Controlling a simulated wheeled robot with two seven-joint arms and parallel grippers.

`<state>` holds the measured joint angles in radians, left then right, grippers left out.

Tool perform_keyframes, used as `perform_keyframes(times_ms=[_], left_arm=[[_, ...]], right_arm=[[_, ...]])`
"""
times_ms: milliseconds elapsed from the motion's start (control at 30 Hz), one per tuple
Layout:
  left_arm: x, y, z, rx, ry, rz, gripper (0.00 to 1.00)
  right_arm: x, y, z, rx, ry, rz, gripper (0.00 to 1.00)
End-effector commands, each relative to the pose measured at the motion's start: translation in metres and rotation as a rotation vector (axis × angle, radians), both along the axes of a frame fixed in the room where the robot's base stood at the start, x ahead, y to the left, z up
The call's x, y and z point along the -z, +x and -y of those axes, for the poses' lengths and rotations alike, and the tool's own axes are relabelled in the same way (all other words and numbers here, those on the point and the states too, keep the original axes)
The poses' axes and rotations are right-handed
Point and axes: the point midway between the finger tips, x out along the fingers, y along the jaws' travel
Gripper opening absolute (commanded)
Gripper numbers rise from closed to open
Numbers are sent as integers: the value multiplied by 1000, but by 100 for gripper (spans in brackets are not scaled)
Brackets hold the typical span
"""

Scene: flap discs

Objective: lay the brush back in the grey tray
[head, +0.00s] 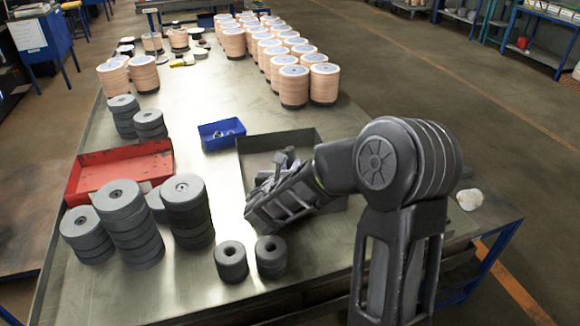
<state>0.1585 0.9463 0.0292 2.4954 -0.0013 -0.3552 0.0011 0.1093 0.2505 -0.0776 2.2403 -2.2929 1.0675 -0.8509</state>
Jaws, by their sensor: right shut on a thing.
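The grey tray (303,135) lies on the metal table right of centre, its far rim and left wall showing. My right arm reaches in from the right and covers much of it. My right gripper (268,187) is low over the tray's left and near part, shut on the brush. The brush is mostly hidden by the gripper, and I cannot clearly tell it from the dark shapes in the tray. I cannot tell whether it touches the tray floor. My left gripper is not in view.
A blue bin (222,134) stands just behind and left of the tray. A red tray (120,168) and stacks of grey discs (125,222) stand at left. Two short disc stacks (231,261) are in front. Tan disc stacks (290,82) fill the back. A whitish lump (470,199) lies at right.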

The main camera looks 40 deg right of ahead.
Motion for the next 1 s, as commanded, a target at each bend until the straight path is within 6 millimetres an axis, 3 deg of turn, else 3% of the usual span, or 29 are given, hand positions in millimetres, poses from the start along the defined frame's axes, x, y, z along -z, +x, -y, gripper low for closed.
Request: perform_keyframes(times_ms=[133, 167, 400, 767, 1000], left_arm=[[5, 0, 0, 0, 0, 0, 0], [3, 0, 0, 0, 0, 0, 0], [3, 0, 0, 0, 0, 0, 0], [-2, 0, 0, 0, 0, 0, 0], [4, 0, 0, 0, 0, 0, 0]], right_arm=[[4, 0, 0, 0, -1, 1, 0], [2, 0, 0, 0, 0, 0, 22], [2, 0, 0, 0, 0, 0, 41], [-3, 0, 0, 0, 0, 0, 41], [-9, -20, -24, -3, 1, 2, 41]])
